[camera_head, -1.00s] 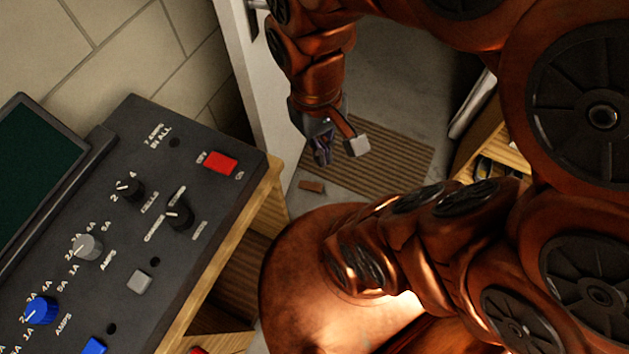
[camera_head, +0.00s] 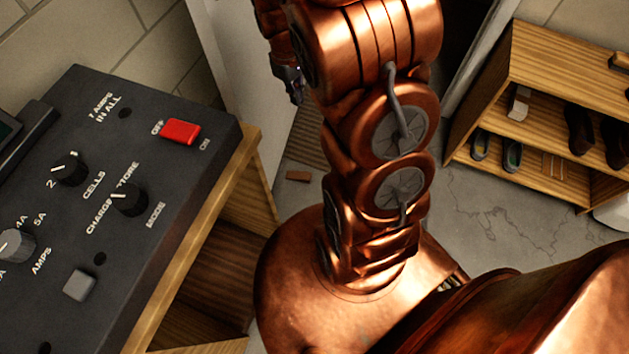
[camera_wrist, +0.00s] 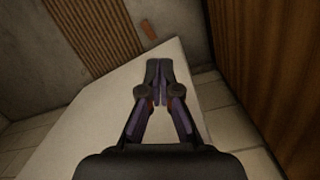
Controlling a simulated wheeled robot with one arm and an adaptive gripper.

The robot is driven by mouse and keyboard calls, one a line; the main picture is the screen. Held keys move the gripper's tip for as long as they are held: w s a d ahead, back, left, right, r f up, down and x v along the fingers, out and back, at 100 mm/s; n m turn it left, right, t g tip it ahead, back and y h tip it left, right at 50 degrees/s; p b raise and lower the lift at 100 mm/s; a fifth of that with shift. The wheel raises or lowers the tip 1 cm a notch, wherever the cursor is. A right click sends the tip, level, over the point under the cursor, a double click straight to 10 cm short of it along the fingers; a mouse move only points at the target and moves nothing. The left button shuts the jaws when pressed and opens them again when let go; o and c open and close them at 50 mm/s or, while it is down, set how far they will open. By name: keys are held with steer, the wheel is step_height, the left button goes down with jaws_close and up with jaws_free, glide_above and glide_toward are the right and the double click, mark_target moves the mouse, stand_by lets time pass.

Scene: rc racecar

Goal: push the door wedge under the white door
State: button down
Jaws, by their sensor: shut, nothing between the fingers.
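The door wedge (camera_head: 298,175) is a small brown block lying on the grey floor, near the mat's front end. It also shows near the top of the wrist view (camera_wrist: 149,31). The white door (camera_head: 222,62) stands left of it in the head view; its pale surface (camera_wrist: 95,118) fills the middle of the wrist view. The wedge appears beside the door, apart from it. My gripper (camera_head: 291,88) is shut and empty, seen against the door side, above the wedge in the picture. In the wrist view its fingertips (camera_wrist: 158,66) meet in front of the pale surface.
A ribbed brown mat (camera_head: 306,134) lies behind the wedge, partly hidden by my arm. A charger box (camera_head: 100,190) on a wooden bench stands at left. A wooden shoe shelf (camera_head: 530,70) stands at right.

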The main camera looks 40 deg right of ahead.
steer(key=w+d+f+n+b, duration=0.1)
steer(key=w+d+f+b, duration=0.15)
steer(key=f, duration=0.55)
steer(key=w+d+f+n+b, duration=0.15)
steer(key=d+f, duration=0.25)
steer(key=f, duration=0.5)
steer(key=b, duration=0.5)
glide_above(314, 180)
steer(key=s, duration=0.1)
step_height(314, 180, down, 14)
steer(key=f+n+b, duration=0.1)
steer(key=f+b, duration=0.3)
steer(key=f, duration=0.8)
steer(key=s+d+f+n+b, duration=0.1)
steer(key=f+b, duration=0.4)
steer(key=f, duration=0.8)
steer(key=s+d+f+n+t+b, duration=0.1)
steer(key=f+b, duration=0.4)
steer(key=f, duration=0.8)
steer(key=shift+s+d, duration=0.1)
steer(key=shift+d, duration=0.05)
steer(key=shift+w+a+b, duration=0.85)
steer(key=shift+w, duration=0.3)
steer(key=shift+w+a+r, duration=0.1)
steer(key=shift+w+a, duration=0.25)
steer(key=shift+a, duration=0.05)
steer(key=shift+w, duration=0.1)
